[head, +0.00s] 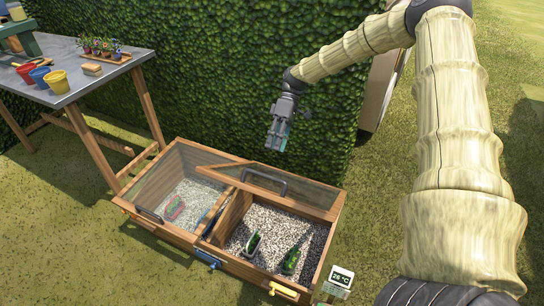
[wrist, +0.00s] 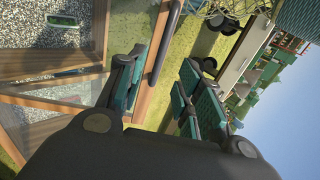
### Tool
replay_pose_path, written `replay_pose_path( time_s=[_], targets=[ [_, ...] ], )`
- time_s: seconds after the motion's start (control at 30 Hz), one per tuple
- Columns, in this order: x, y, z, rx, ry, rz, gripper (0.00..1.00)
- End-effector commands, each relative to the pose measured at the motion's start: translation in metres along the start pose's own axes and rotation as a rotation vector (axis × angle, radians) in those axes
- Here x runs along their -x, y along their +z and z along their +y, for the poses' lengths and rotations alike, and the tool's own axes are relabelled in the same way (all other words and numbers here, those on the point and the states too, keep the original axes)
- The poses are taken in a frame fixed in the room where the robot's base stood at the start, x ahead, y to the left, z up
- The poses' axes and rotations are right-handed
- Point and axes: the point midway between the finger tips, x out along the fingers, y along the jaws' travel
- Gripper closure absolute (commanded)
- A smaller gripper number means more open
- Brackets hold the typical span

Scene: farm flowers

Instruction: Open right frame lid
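The wooden cold frame (head: 240,268) stands on the grass with two gravel-filled compartments. Its right lid (head: 312,202), a glazed wooden panel with a dark bar handle (head: 264,179), appears raised and tilted toward the hedge; the right compartment's gravel (head: 272,228) shows uncovered in front of it. How far it is tilted I cannot tell exactly. My gripper (head: 277,134) is open and empty, above and behind the lid handle in the head view, apart from it. In the wrist view the dark handle (wrist: 165,43) and the lid's wooden rail show beyond the gap between my fingers.
The left lid (head: 180,160) lies over the left compartment. A blue latch (head: 208,258) and a yellow latch (head: 284,290) sit on the front.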

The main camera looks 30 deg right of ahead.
Motion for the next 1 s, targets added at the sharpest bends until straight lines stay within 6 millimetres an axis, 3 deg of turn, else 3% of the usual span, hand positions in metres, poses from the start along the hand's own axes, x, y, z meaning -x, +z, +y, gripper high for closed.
replay_pose_path(
  time_s=[0.2, 0.83, 1.0],
  targets=[
    [0.019, 0.0, 0.0, 0.0, 0.0, 0.001, 0.65],
    [0.022, 0.0, -0.001, 0.0, 0.0, 0.0, 0.65],
    [0.036, 0.0, -0.014, 0.0, 0.0, 0.0, 0.65]
  ],
)
